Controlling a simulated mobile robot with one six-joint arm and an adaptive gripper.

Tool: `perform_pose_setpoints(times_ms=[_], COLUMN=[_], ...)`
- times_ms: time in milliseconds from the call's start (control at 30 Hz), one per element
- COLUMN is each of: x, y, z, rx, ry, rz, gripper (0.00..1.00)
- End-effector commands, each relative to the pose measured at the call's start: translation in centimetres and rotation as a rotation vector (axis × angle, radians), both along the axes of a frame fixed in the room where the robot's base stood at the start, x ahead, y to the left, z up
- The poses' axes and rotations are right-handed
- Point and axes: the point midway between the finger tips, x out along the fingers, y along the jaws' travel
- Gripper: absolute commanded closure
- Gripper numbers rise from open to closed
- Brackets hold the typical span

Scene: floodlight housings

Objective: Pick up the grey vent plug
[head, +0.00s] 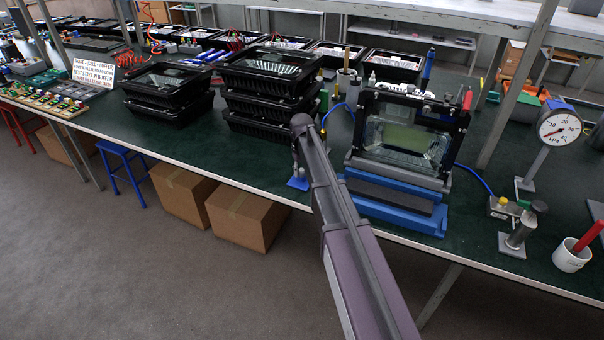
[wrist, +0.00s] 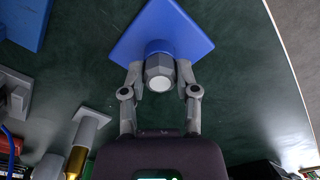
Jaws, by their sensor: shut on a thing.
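The grey vent plug (wrist: 158,66) shows in the middle of the wrist view, a faceted grey piece with a round white end facing the camera. It sits at a blue square stand (wrist: 176,22) with a round blue collar. My gripper (wrist: 160,75) has one finger on each side of the plug and is shut on it. I cannot tell whether the plug is still seated in the collar. In the head view the blue stand (head: 298,184) is on the green bench left of my arm; the plug is hidden there.
A floodlight housing (head: 405,143) stands in a blue-based fixture (head: 395,207) to the right. Stacked black housings (head: 268,75) stand behind on the left. The bench front edge (wrist: 290,65) is near on the right.

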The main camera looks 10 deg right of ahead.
Motion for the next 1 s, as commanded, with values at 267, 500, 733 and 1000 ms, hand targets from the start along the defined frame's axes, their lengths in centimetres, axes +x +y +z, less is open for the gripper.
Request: perform_pose_setpoints(times_ms=[267,500,733,1000], x=[0.0,0.0,0.0,-2.7], y=[0.0,0.0,0.1,-0.3], z=[0.1,0.9,2.6,3.8], rx=[0.0,0.0,0.0,0.0], ry=[0.0,0.0,0.0,0.0], rz=[0.0,0.001,0.001,0.0], gripper=[0.92,0.93,0.93,0.93])
